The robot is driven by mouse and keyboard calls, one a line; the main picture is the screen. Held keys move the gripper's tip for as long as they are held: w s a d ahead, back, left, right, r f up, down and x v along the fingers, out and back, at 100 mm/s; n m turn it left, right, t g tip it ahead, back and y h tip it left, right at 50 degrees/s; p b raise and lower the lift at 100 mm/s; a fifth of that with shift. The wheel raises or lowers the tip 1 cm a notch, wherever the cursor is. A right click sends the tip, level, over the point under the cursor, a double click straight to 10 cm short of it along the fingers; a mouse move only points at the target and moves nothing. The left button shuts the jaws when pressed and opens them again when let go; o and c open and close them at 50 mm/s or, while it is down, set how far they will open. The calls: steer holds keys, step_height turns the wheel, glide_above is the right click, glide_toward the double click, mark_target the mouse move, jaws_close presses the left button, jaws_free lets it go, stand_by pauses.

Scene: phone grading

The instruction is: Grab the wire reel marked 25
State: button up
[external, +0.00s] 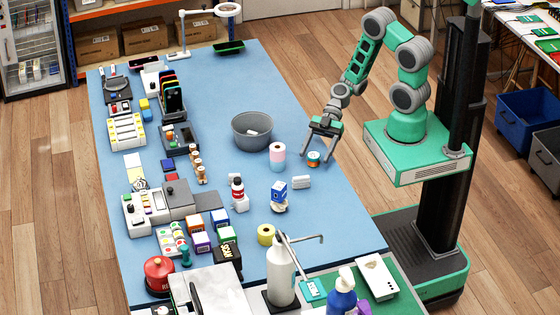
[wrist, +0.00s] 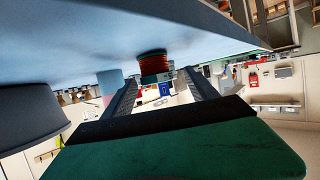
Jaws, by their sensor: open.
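A small wire reel (external: 313,159) with orange winding and a teal-blue part stands on the blue table near its right edge. Its marking is too small to read. My gripper (external: 319,150) is just above and beside it, fingers pointing down and apart. In the wrist view the orange reel (wrist: 154,66) shows between and beyond the tips of my open gripper (wrist: 160,80). Nothing is held. Part of the reel is cut off by the fingers and a white tag-like patch, and I cannot tell whether a finger touches it.
A pink and white roll stack (external: 278,157) stands close left of the reel, and a grey bowl (external: 252,142) is farther left. The blue table (external: 335,215) is bare toward the right front.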

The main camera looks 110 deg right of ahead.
mark_target(311, 161)
steer(key=x, duration=0.4)
steer(key=shift+w+f, duration=0.15)
steer(key=shift+f, duration=0.05)
steer(key=shift+d, duration=0.1)
steer(key=shift+c, duration=0.4)
steer(key=c, duration=1.4)
